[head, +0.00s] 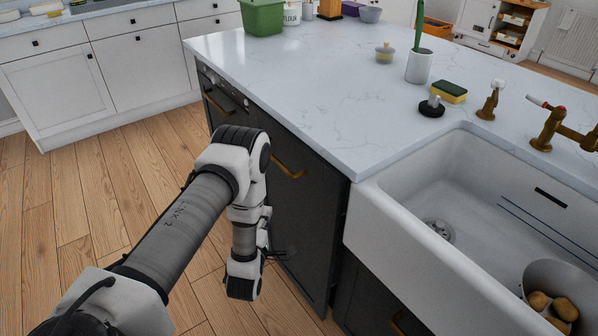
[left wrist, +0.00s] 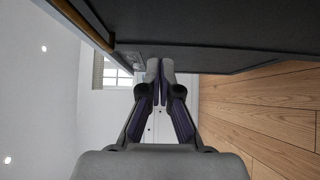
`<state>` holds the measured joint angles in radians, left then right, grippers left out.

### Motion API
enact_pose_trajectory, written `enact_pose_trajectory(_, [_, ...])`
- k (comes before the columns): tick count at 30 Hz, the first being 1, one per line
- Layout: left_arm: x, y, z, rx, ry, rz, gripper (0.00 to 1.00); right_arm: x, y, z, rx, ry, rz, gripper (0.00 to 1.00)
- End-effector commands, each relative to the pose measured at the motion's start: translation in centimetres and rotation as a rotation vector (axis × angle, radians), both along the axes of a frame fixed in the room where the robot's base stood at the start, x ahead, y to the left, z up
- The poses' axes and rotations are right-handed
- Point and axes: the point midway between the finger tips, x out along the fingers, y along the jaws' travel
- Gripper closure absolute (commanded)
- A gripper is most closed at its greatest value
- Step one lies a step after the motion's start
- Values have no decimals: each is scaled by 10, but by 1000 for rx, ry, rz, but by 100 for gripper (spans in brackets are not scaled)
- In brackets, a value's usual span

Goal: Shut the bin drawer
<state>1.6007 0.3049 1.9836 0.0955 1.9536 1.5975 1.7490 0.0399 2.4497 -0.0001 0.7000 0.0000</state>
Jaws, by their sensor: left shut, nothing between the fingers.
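The bin drawer appears to be the dark grey front (head: 306,215) under the counter, left of the sink, with a brass bar handle (head: 290,169) near its top. It stands upright and looks nearly flush; I cannot tell whether a small gap remains. My left gripper (head: 284,254) is low in front of this dark front, partly hidden by my wrist. In the left wrist view my left gripper (left wrist: 160,70) has its fingers together and empty, beside a dark panel (left wrist: 220,35). Whether they touch it is unclear. My right gripper is not in view.
A white sink (head: 420,250) holding a pot of potatoes (head: 545,285) is at the right. The marble counter (head: 310,95) carries a sponge (head: 449,92) and a white cup (head: 420,67). Wooden floor (head: 100,190) is clear at the left, before white cabinets (head: 140,70).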

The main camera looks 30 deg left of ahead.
Motion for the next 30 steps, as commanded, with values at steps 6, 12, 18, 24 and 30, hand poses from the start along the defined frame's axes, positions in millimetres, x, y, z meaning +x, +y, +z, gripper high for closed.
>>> enact_pose_trajectory(6, [39,16,2,1,-6,1,100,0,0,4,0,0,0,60])
enact_pose_trajectory(12, [81,33,1,2,-5,0,100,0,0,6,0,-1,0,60])
enact_pose_trajectory(18, [112,23,1,1,-2,-2,100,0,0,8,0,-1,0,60])
enact_pose_trajectory(24, [122,19,0,0,0,-1,100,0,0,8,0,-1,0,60])
enact_pose_trajectory(30, [122,19,0,0,0,0,100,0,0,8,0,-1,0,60])
